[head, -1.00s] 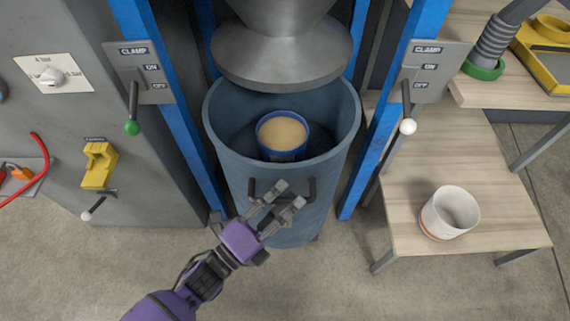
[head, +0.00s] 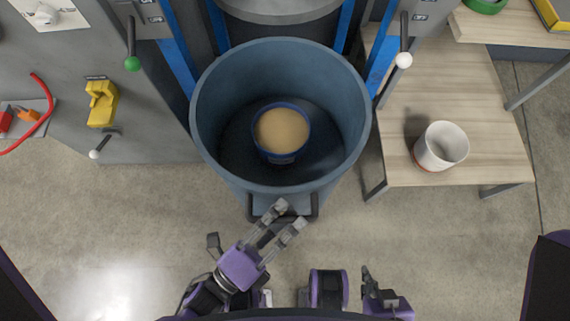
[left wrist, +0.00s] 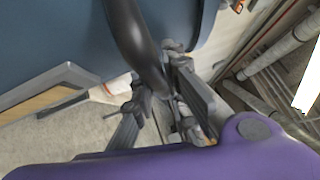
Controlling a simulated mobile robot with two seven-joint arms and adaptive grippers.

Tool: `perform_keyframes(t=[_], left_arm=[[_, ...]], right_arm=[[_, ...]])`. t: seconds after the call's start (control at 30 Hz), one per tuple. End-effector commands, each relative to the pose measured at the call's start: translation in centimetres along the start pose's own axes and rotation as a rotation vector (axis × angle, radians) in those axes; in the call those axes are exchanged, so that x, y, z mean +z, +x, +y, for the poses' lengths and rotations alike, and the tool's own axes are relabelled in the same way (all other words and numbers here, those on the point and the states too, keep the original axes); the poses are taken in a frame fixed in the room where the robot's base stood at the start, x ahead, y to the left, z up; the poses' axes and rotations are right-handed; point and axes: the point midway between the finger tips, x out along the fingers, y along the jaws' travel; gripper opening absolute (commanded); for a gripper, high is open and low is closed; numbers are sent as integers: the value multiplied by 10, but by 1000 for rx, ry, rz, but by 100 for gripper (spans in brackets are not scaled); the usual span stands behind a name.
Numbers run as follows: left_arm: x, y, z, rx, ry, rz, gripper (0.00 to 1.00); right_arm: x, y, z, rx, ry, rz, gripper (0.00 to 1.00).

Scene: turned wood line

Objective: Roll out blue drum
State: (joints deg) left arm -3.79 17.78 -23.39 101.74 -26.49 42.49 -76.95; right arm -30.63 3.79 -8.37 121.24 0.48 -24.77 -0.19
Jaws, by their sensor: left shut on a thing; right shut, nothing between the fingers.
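The blue drum (head: 212,108) stands open-topped on the floor, its mouth mostly clear of the metal hood (head: 278,8) behind it. A blue-rimmed tub (head: 283,157) of tan material sits inside the drum. My left gripper (head: 290,215) is shut on the drum's front handle (head: 314,207). In the left wrist view the dark handle (left wrist: 138,40) runs between the fingers, against the drum's blue wall (left wrist: 50,30). My right gripper (head: 368,278) is low in the head view, right of the left one, apart from the drum and empty; its fingers show only partly.
Blue posts (head: 175,65) flank the hood. A clamp lever with a green knob (head: 132,63) is left, one with a white knob (head: 403,60) right. A low wooden table (head: 480,110) with a white pot (head: 441,147) stands right. The floor in front is clear.

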Motion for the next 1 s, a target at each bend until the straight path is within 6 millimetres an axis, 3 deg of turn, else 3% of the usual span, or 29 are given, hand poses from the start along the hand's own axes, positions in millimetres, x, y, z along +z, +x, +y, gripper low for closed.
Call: perform_keyframes(t=[0.43, 0.47, 0.6, 1.0], left_arm=[[-3, -4, 1, 5, 4, 1, 0], [-3, -4, 1, 5, 4, 1, 16], [-3, -3, 1, 4, 3, 0, 33], [-3, -10, 0, 3, 1, 0, 33]], right_arm=[[3, -2, 0, 2, 2, -6, 0], [3, -2, 0, 2, 3, -6, 0], [3, -2, 0, 1, 3, -6, 0], [-1, 1, 0, 2, 4, 0, 0]])
